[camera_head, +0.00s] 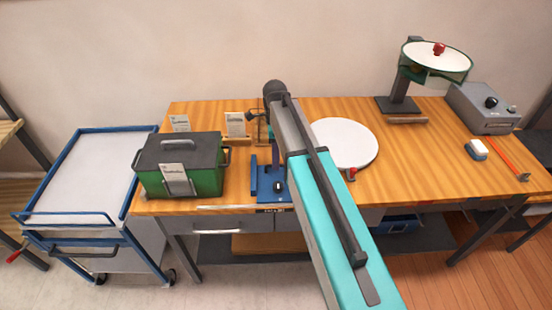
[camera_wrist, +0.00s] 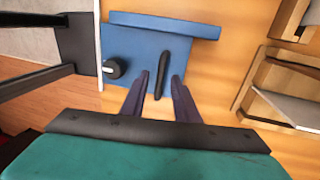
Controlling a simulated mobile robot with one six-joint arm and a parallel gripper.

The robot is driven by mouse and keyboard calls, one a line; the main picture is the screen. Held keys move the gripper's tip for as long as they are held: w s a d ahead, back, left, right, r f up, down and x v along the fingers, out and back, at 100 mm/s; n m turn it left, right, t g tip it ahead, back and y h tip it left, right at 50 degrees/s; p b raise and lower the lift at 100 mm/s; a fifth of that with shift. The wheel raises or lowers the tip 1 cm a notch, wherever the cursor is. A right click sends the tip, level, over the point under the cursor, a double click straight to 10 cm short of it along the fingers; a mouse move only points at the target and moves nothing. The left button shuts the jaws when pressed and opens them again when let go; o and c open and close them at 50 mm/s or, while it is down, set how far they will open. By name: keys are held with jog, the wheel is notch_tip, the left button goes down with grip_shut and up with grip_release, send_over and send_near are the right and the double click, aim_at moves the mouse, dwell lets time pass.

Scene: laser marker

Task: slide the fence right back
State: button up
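The blue fixture shows in the wrist view as a flat base plate (camera_wrist: 136,47) with a long raised blue bar (camera_wrist: 165,24), which looks like the fence, along its upper edge. A black knob (camera_wrist: 113,67) sits on the plate's left side. A dark narrow bar or slot (camera_wrist: 164,68) runs between my fingertips. My gripper (camera_wrist: 160,78) is open, its two dark fingers over the plate's lower edge; I cannot tell if they touch anything. In the head view, the fixture (camera_head: 267,178) is at the bench's front, beside my arm, which hides part of it and my fingertips.
A green box (camera_head: 205,180) with a grey lid stands left of the fixture on the wooden bench (camera_head: 394,178). Card holders (camera_head: 235,126) stand behind. A white disc (camera_head: 345,143) lies to the right. A blue-framed trolley (camera_head: 90,175) is at left.

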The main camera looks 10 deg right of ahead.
jog(key=shift+r, duration=0.1)
notch_tip(320, 180, up, 13)
jog(key=w+b, duration=0.2)
jog(key=b, duration=0.2)
jog(key=shift+w+r, duration=0.15)
jog(key=shift+w, duration=0.15)
dwell(0.5)
